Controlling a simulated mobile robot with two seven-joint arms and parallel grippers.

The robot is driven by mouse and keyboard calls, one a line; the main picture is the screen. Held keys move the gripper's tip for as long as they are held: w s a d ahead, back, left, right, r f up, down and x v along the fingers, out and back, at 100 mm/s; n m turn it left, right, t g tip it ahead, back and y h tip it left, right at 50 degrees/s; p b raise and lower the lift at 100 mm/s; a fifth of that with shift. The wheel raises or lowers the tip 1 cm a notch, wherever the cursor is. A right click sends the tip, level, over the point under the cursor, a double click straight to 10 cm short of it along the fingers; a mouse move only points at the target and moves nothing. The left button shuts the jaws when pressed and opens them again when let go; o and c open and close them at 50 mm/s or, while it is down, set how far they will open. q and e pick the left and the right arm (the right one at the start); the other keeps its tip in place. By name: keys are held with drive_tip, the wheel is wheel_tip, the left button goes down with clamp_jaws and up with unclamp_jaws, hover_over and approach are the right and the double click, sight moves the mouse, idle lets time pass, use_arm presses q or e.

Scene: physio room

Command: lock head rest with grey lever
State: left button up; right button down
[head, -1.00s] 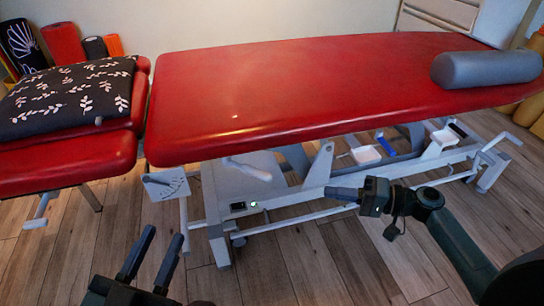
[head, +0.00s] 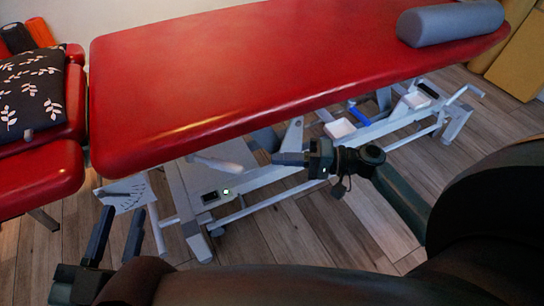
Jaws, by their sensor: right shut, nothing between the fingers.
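The red treatment table (head: 270,70) has a separate red padded section (head: 40,175) at the left, apparently the head rest. A pale grey lever-like handle (head: 215,163) sticks out below the main pad's front edge. A small grey knob (head: 28,135) shows at the left section's edge; I cannot tell which is the task's lever. My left gripper (head: 124,212) is open and empty, its fingers pointing up, in front of the scale plate (head: 125,193) below the gap between the pads. My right gripper (head: 290,158) is shut and empty, under the main pad's front edge, right of the pale handle.
A patterned dark pillow (head: 30,92) lies on the left section. A grey bolster (head: 450,23) rests on the main pad's right end. The grey frame (head: 270,178) and legs stand below. My own dark arm covers the bottom and lower right. Wooden floor (head: 290,235) shows between.

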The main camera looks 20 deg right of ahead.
drive_tip(key=b, duration=0.1)
approach(215, 163)
drive_tip(key=w+a, duration=0.2)
drive_tip(key=w, duration=0.1)
drive_tip(key=shift+w+d+f, duration=0.2)
drive_tip(key=shift+d+f, duration=0.05)
drive_tip(key=shift+f, duration=0.25)
drive_tip(key=shift+a, duration=0.15)
